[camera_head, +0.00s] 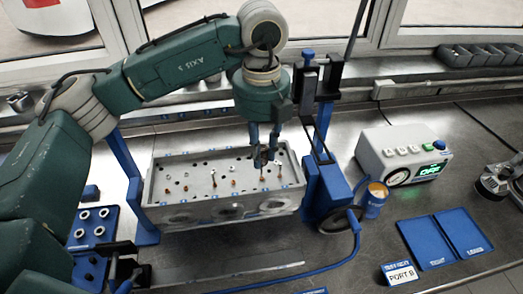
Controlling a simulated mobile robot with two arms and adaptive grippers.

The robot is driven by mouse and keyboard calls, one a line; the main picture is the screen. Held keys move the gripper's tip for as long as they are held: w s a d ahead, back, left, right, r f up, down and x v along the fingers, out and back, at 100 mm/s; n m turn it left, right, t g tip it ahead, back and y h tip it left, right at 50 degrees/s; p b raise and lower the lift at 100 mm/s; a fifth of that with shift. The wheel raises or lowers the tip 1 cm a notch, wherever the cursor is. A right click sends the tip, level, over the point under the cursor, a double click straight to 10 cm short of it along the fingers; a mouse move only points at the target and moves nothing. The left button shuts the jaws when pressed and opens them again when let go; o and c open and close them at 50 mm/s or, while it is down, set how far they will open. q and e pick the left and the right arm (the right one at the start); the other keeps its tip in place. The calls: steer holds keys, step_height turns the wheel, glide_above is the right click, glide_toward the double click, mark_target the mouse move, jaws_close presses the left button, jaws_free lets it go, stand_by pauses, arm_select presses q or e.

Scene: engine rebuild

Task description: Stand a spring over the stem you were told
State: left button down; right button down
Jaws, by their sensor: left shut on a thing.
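A grey cylinder head (170,213) lies in a blue stand near the middle. Several thin stems and small orange-brown pieces stand up from its top, among dark holes. One stem (213,178) is left of centre. My left gripper (263,154) points down over the right part of the head, shut on a small dark thing that may be a spring. Fingers hide most of it. It is close to an upright stem (266,172); whether it is around or beside that stem cannot be told.
A blue tray (107,248) with several light rings is at left. A blue-and-black post (325,115) stands close right of the gripper. Farther right are a gauge box (380,140), an orange-topped cup (376,190), two blue mats (425,240) and a "PORT B" sign (399,273).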

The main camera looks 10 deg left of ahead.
mark_target(262, 168)
stand_by(0.6)
stand_by(0.5)
arm_select(q)
steer(key=shift+f+b, duration=1)
steer(key=shift+b, duration=0.2)
steer(key=shift+f+b, duration=1.55)
steer(key=shift+f, duration=0.3)
steer(key=c, duration=1.5)
jaws_free()
steer(key=shift+o, duration=0.2)
steer(key=shift+r, duration=0.15)
